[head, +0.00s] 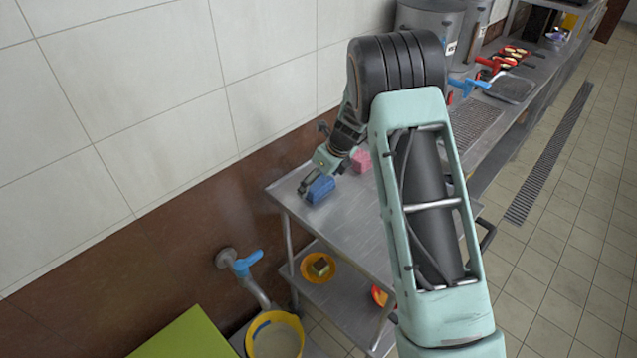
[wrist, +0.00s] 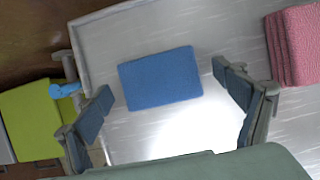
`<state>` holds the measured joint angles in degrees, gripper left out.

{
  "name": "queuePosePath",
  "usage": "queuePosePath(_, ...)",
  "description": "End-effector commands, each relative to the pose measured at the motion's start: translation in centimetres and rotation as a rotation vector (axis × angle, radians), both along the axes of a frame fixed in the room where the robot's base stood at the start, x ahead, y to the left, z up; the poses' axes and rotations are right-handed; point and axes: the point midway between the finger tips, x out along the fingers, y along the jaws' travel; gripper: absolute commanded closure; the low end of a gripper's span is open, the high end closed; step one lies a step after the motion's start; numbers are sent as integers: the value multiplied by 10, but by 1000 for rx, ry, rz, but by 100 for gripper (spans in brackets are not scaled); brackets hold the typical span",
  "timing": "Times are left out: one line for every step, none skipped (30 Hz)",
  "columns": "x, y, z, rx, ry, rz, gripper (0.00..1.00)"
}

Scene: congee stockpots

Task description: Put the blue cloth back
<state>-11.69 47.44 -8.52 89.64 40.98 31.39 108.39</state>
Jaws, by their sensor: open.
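The blue cloth (head: 320,189) lies as a folded block on the steel trolley top (head: 352,222), near its left end. In the wrist view the blue cloth (wrist: 160,78) is a flat rectangle, slightly tilted, lying ahead of and between my two fingers. My gripper (head: 312,182) is over the cloth in the head view, pointing down to the left. In the wrist view my gripper (wrist: 166,97) is open, with a finger apart from the cloth on each side and nothing held. Part of the trolley top is hidden behind my arm in the head view.
A pink cloth stack (head: 361,161) lies on the trolley beside the blue cloth; it shows at right in the wrist view (wrist: 294,46). A tiled wall (head: 130,90) stands behind.

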Motion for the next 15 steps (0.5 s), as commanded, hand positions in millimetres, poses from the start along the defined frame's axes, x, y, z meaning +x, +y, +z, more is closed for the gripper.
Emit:
queuePosePath(-1, -2, 6, 0, -3, -1, 11)
queuePosePath(-2, -3, 10, -1, -4, 0, 11)
queuePosePath(-3, -4, 17, 0, -4, 0, 11)
queuePosePath(-5, -6, 21, 1, -3, -1, 11)
queuePosePath(-7, -7, 27, 1, -3, -1, 11)
queuePosePath(-9, -10, 34, -1, -5, -1, 11)
queuePosePath(-10, -12, 41, -1, -5, 0, 11)
queuePosePath(-12, -13, 46, -1, -4, 1, 11)
queuePosePath(-15, -15, 54, 0, -4, 0, 11)
queuePosePath(-16, -17, 59, 0, -4, 0, 11)
queuePosePath(-18, -19, 65, 0, -4, -1, 11)
queuePosePath(-20, -21, 72, 0, -4, -1, 11)
queuePosePath(-22, -22, 77, -1, -4, 0, 11)
queuePosePath(-23, -24, 81, 0, -3, 0, 11)
queuePosePath(-25, -25, 87, 0, -2, 1, 11)
